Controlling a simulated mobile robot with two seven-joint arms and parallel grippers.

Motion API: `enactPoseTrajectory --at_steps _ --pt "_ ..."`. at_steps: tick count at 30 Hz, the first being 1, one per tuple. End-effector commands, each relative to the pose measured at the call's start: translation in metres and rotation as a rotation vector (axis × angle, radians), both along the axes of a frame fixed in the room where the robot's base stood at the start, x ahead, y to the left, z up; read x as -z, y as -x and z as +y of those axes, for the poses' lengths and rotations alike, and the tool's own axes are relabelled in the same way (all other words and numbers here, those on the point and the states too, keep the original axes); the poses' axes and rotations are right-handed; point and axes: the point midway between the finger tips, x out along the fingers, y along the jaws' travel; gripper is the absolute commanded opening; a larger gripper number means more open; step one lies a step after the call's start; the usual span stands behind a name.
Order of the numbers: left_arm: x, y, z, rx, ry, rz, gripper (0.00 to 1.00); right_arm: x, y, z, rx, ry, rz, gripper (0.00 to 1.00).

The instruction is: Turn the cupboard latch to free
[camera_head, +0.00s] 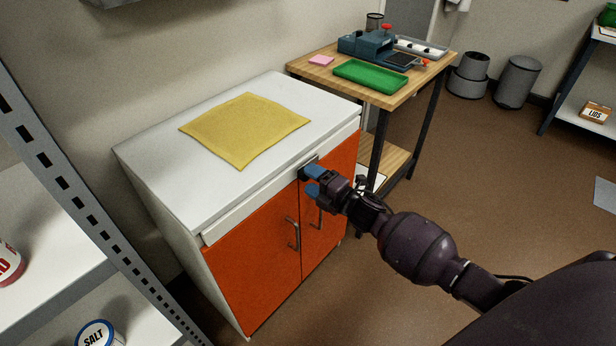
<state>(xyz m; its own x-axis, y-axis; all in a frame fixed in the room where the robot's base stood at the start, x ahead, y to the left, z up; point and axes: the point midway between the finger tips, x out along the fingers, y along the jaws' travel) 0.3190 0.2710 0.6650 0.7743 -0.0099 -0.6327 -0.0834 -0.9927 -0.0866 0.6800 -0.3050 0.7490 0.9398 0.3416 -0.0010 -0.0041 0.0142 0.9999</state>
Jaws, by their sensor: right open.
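The cupboard (255,270) is white with two orange doors and a metal handle on each. The latch (303,172) is a small dark piece at the top edge where the two doors meet. It is partly hidden by my right gripper, and I cannot tell which way it is turned. My right gripper (311,182) has blue fingertips and comes in from the right. It is open, with its fingers at the latch; I cannot tell whether they touch it. Both doors look closed. My left gripper is not in view.
A yellow cloth (245,128) lies on the cupboard top. A wooden table (400,97) behind it holds a green tray (371,77) and a blue device (367,45). A metal shelf (60,170) stands close at left.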

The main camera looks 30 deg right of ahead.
Motion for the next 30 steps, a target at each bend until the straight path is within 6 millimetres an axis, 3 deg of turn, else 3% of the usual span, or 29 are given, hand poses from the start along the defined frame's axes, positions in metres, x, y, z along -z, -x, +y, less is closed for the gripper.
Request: enactPoseTrajectory --at_steps 9,15,30 --pt "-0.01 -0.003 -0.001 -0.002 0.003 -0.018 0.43 -0.003 0.052 -0.019 0.001 0.001 -0.003 0.64" --pt "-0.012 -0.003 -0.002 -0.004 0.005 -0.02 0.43 -0.002 0.073 -0.027 0.001 0.001 -0.003 0.64" --pt "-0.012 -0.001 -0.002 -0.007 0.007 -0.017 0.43 -0.001 0.081 -0.03 0.0 0.001 0.0 0.64"
